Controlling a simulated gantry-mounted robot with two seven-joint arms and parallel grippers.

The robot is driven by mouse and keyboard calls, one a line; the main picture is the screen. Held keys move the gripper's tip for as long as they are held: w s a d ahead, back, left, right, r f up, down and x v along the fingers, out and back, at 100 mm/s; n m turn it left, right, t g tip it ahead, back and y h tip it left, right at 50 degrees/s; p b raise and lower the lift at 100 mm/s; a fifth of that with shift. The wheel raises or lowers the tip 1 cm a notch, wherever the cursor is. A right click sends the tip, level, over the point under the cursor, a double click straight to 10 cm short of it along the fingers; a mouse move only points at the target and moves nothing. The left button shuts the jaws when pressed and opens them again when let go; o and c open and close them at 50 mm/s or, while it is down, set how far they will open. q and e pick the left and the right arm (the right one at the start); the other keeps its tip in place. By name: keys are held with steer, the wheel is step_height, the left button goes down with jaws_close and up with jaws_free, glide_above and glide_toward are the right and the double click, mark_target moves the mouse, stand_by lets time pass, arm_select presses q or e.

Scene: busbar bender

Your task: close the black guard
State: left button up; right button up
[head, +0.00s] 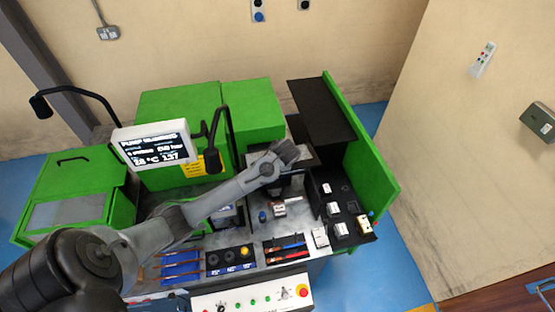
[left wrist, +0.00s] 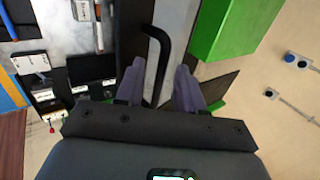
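The black guard (head: 320,110) is a flat dark panel at the back right of the green machine, standing raised beside the green side wall. My left arm reaches across the machine, and its gripper (head: 287,153) is just in front of and left of the panel's lower end. In the left wrist view the gripper (left wrist: 160,88) is open, its two grey fingers apart. A bent black bar (left wrist: 163,40) runs into the gap between the fingers; I cannot tell whether it touches them. A dark panel (left wrist: 218,86) shows just right of the fingers. My right gripper is in neither view.
A monitor (head: 152,143) and a black curved lamp (head: 212,160) stand left of the gripper. The green side wall (head: 365,165) bounds the right. Small parts (head: 340,229) lie on a black tray, and a control panel (head: 253,300) is at the front.

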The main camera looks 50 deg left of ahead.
arm_select(q)
steer(key=v, duration=1)
steer(key=shift+d+r, duration=0.15)
steer(key=shift+r, duration=0.05)
steer(key=shift+s, duration=0.1)
steer(key=shift+c, duration=0.5)
